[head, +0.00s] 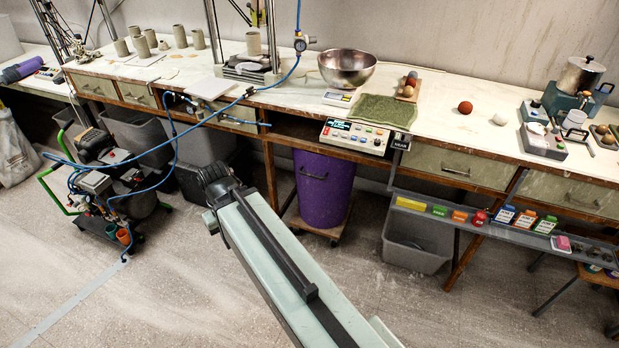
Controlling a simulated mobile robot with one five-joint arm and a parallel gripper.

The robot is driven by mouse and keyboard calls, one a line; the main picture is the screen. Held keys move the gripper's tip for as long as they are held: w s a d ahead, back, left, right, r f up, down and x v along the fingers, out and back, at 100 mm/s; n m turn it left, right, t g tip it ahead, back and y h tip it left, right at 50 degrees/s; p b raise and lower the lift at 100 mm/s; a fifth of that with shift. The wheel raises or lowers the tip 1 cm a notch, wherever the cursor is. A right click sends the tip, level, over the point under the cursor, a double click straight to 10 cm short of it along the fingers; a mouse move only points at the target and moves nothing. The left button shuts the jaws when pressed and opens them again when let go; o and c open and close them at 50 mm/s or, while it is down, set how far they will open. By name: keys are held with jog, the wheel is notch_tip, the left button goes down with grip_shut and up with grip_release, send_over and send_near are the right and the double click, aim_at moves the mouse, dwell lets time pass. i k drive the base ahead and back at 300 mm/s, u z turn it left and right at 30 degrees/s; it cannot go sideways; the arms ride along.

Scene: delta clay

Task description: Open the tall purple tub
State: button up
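The tall purple tub (324,190) stands upright under the bench, a little right of the middle, on a low wooden dolly (327,232). A dark curved handle (313,176) shows on its upper front. Its top is in shade close beneath the bench, so I cannot tell whether it is covered. The arm's dark far part ends left of the tub. I see no gripper fingers.
A grey bin (416,238) stands right of the tub, below a shelf (492,228) with small coloured packets. A compressor cart (112,185) with blue hoses stands left. Floor (200,300) at lower left is mostly clear.

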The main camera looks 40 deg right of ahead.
aim_at(324, 183)
jog(key=z, duration=0.05)
jog(key=i, duration=0.9)
jog(key=u, duration=0.05)
